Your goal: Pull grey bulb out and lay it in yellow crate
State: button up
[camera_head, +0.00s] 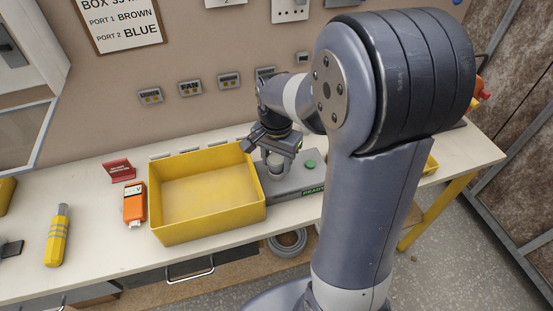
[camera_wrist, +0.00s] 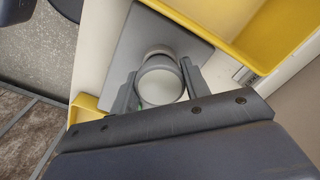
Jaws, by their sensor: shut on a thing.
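The grey bulb (camera_wrist: 160,84) is round with a pale face and sits between my gripper's two fingers in the wrist view. My gripper (camera_wrist: 158,92) is shut on it. In the head view my gripper (camera_head: 275,160) is just right of the yellow crate, over a grey base unit (camera_head: 292,184) with a green button and a READY label. The bulb (camera_head: 275,170) shows small below the fingers; I cannot tell whether it still touches the base. The yellow crate (camera_head: 158,205) is open and empty in the head view; its edge also shows in the wrist view (camera_wrist: 225,28).
An orange device (camera_head: 134,205) and a red holder (camera_head: 119,170) stand left of the crate. The wall behind has several small panels (camera_head: 190,88). A clear strip of bench (camera_head: 95,225) lies between cylinder and device.

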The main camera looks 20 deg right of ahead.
aim_at(277, 159)
jog(key=shift+c, duration=1.1)
jog(key=shift+r+p, duration=0.7)
jog(key=shift+r, duration=0.05)
jog(key=shift+r+p, duration=1.3)
jog(key=shift+r, duration=0.2)
jog(key=shift+s, duration=0.1)
